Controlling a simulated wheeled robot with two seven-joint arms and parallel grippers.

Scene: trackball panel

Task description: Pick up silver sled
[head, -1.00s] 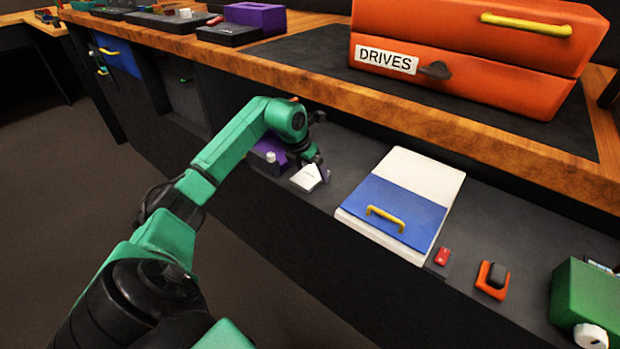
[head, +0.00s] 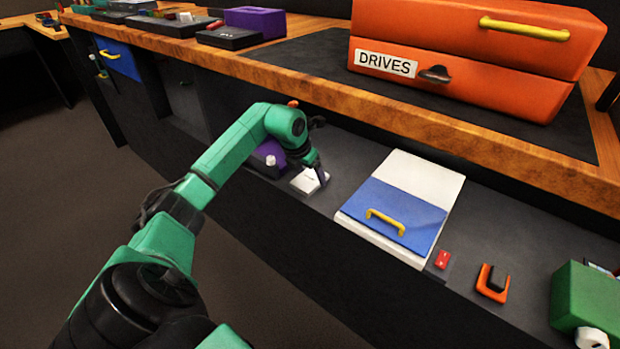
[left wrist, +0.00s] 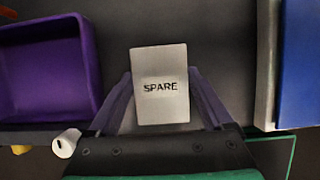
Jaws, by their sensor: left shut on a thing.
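A pale silver-white flat block (head: 308,181), which I take for the silver sled, is on or just above the dark shelf below the wooden worktop. In the left wrist view the block (left wrist: 160,105) faces the camera and carries the label SPARE. My left gripper (head: 320,170) reaches over it. In the left wrist view its two purple fingers (left wrist: 160,85) close on the block's two sides. I cannot tell whether the block touches the shelf. My right gripper is not in view.
A purple open bin (left wrist: 45,70) and a white knob (left wrist: 66,143) lie left of the block. A white box with a blue front (head: 393,214) is to its right. Farther right are a red piece (head: 443,259), an orange holder (head: 492,283) and a green box (head: 585,305). The orange DRIVES case (head: 460,85) stands above.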

